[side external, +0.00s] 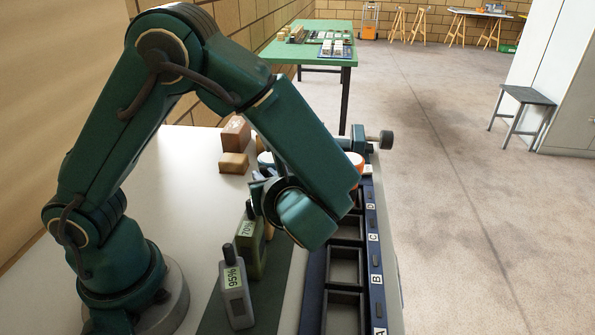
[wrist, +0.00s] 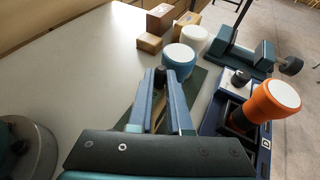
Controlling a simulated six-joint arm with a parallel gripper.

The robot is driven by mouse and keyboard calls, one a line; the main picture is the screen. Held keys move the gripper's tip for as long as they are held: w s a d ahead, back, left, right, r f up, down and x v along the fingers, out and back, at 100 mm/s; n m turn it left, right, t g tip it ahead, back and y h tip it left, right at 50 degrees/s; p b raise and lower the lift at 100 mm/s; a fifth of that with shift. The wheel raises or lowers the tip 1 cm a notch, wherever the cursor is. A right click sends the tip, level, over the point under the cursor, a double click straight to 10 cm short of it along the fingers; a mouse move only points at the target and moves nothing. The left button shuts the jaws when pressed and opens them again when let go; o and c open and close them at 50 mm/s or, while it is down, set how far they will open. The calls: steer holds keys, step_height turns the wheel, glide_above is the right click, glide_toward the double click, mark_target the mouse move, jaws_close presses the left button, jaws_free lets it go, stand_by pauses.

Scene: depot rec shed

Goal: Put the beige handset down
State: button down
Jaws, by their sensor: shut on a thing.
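My gripper (wrist: 166,90) points away from the camera in the wrist view, with its two blue-grey fingers close together. A narrow beige strip of the beige handset (wrist: 159,118) shows between them, with a dark knob at the fingertips. In the side view my gripper (side external: 262,192) is partly hidden by my forearm, over the dark mat (side external: 267,307). An olive handset (side external: 248,250) marked 70% and a grey handset (side external: 236,297) marked 95% stand on the mat. The beige handset is mostly hidden there, and I cannot tell whether its base touches the mat.
A dark blue rack (side external: 371,228) with open bays lettered A to D runs right of the mat. An orange white-topped cylinder (wrist: 274,99) stands at its far end. A blue white-topped cylinder (wrist: 180,60) and brown boxes (side external: 235,134) stand beyond my gripper. The white tabletop (side external: 185,185) at left is clear.

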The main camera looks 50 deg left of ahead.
steer(key=c, duration=0.8)
jaws_free()
steer(key=shift+f, duration=0.15)
steer(key=shift+c, duration=0.2)
